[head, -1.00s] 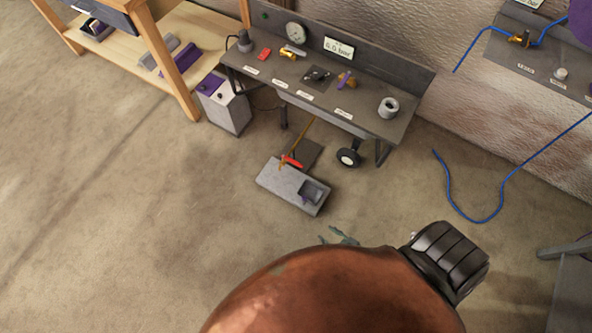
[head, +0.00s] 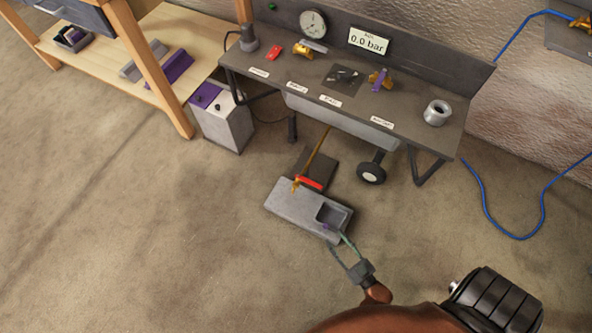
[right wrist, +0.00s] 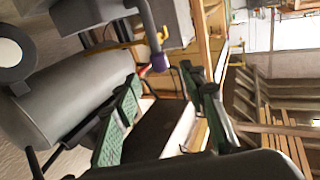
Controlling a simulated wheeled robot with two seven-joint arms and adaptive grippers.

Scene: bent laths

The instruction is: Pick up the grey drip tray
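The grey drip tray (head: 333,213) appears to be the small, open, dark-hollowed box at the right end of a pale grey block (head: 290,205) on the floor. A small purple spot shows at its near edge. My right gripper (head: 338,240) is just in front of the tray's near right side, fingers spread and nothing visible between them. Whether a fingertip touches the tray cannot be told. The right wrist view shows its green-padded fingers (right wrist: 162,108) apart; I cannot make out the tray there for certain. My left gripper is not in view.
A dark workbench (head: 330,80) with a gauge, labels and fittings stands behind the block. A grey tank with a wheel (head: 371,173) is under it. A brass pipe with a red lever (head: 309,182) rises at the block. Floor to the left is clear.

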